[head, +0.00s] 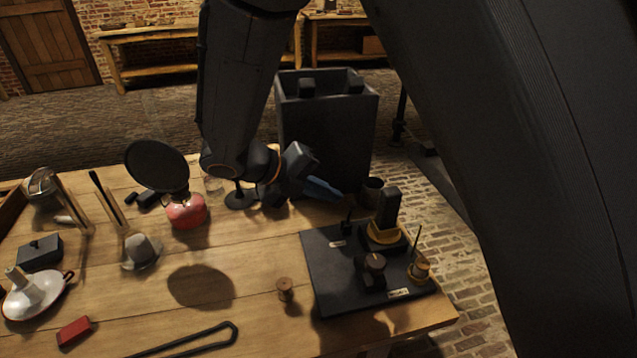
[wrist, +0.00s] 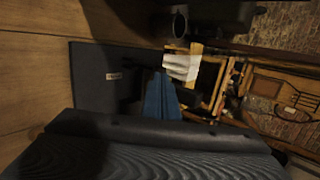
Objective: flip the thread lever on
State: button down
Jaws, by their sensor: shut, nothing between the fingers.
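A dark board (head: 325,280) lies at the right end of the wooden table. A small black upright piece (head: 347,226), perhaps the thread lever, stands at its back left near a pale label (head: 337,244). The board also carries a black block on a yellow base (head: 385,228), a round knob (head: 373,266) and a brass piece with a thin rod (head: 420,270). My gripper (head: 328,191) is shut and empty, its blue fingers just above and behind the board's back left. In the wrist view the blue fingers (wrist: 162,98) cover part of the board (wrist: 92,85); the lever is not clear there.
A dark cup (head: 373,188) stands behind the board, and a tall black bin (head: 325,125) is beyond the table. A small wooden spool (head: 285,289) stands left of the board. A red canister (head: 186,212) with a dark disc is further left.

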aim_at(350, 203)
jog(key=shift+p+x, duration=0.3)
jog(key=shift+x, duration=1.55)
jog(key=shift+w+d+r+y+p, duration=0.15)
jog(key=shift+d+y+p, duration=0.15)
jog(key=shift+d+p, duration=0.5)
jog(key=shift+w+d+y+p, duration=0.15)
jog(key=shift+d+y+p, duration=0.2)
jog(key=shift+p, duration=0.8)
jog(key=shift+a, duration=0.1)
jog(key=shift+s+a+p, duration=0.2)
jog(key=shift+a+p, duration=0.2)
jog(key=shift+a, duration=0.3)
